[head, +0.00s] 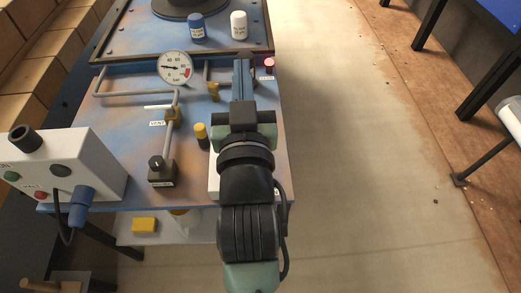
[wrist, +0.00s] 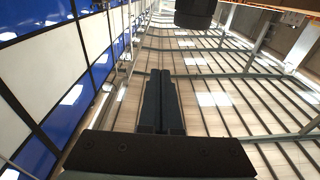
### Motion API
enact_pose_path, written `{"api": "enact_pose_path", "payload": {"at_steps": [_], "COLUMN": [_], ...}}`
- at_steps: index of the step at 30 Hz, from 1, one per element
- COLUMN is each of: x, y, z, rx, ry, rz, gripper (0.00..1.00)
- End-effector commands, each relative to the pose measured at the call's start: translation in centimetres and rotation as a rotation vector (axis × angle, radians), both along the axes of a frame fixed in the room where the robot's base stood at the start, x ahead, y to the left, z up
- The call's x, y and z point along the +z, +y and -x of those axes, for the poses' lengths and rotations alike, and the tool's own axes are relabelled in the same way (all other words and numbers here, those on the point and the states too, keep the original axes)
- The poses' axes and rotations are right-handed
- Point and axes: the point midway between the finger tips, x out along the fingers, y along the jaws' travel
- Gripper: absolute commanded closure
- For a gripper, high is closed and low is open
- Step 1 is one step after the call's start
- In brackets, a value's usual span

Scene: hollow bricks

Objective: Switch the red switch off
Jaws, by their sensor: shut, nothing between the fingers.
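A small red round part (head: 269,63) with a white label below it sits near the bench's far right corner. I cannot tell whether it is the red switch or how it is set. A white control box (head: 92,155) at the left also bears a red button (head: 41,195) and a green one. My gripper (head: 243,66) is over the right of the bench, just left of the red round part in the picture. Its height above the bench is unclear. In the wrist view its two dark fingers (wrist: 160,78) are together with nothing between them.
My arm hides part of a white box (head: 214,181). Open floor lies to the right.

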Motion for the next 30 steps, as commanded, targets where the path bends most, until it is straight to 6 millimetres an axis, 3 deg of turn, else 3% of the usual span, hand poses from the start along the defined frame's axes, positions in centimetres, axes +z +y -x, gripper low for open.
{"api": "enact_pose_path", "payload": {"at_steps": [8,16,21,24,30], "x": [-6.6,-12.7,-15.1,-15.9,-16.5], "y": [0.0,-0.1,-0.2,-0.2,-0.2], "z": [3.4,10.1,13.8,15.0,15.6], "rx": [0.001,0.001,0.001,0.002,0.002], "ry": [0.287,0.536,0.637,0.668,0.683], "rz": [0.003,0.008,0.010,0.011,0.011], "gripper": [1.00,1.00,1.00,1.00,1.00]}}
